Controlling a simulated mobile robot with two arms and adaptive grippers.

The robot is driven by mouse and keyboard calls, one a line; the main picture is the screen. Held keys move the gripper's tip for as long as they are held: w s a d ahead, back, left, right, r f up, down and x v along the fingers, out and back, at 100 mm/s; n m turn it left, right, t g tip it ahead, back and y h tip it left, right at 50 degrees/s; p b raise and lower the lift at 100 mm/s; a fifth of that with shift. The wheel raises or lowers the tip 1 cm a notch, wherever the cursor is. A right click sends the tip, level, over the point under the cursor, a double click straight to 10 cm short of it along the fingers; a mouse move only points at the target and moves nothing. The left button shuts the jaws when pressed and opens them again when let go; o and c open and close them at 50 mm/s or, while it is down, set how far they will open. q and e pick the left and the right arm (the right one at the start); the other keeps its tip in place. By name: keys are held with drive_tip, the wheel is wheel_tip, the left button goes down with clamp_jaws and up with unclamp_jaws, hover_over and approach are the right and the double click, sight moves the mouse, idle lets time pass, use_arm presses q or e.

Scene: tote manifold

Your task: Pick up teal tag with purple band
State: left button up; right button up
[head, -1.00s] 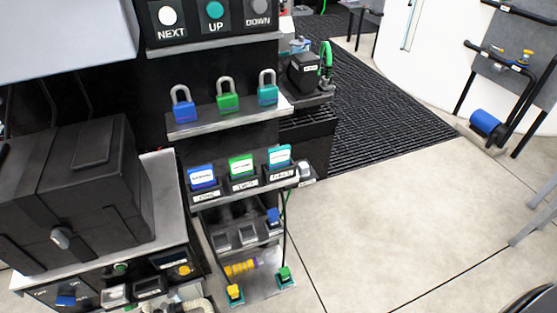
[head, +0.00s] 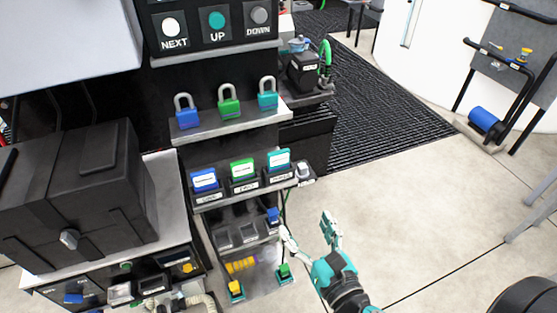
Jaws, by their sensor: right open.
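A teal tag (head: 279,160) with a white label stands in the rightmost slot of the middle shelf's row of tags. A purple band on it is too small to make out. A green tag (head: 242,169) and a blue tag (head: 204,181) stand to its left in the same row. My right gripper (head: 305,224) is open and empty, below and to the right of the teal tag, apart from it, beside the lower shelves. My left gripper is not in view.
Blue (head: 187,117), green (head: 229,106) and teal (head: 268,94) padlocks stand on the shelf above. A small blue item (head: 273,215) sits on the lower shelf near my right gripper. A black cabinet (head: 75,195) stands at left.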

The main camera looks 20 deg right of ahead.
wheel_tip(320, 180, up, 6)
drive_tip(key=f+n+t, duration=0.1)
drive_tip(key=n, duration=0.1)
drive_tip(key=b, duration=0.2)
approach(280, 155)
drive_tip(key=w, duration=0.1)
drive_tip(key=w+p, duration=0.1)
drive_tip(key=w, duration=0.1)
drive_tip(key=w+f+p, duration=0.1)
drive_tip(key=w, duration=0.1)
drive_tip(key=shift+w+a, duration=0.1)
drive_tip(key=shift+w, duration=0.15)
drive_tip(key=w, duration=0.2)
drive_tip(key=w+r+p, duration=0.1)
drive_tip(key=w, duration=0.1)
drive_tip(key=shift+w+a, duration=0.1)
drive_tip(key=shift+w, duration=0.3)
drive_tip(key=shift+w+f, duration=0.15)
drive_tip(key=shift+w, duration=0.05)
drive_tip(key=c, duration=1.2)
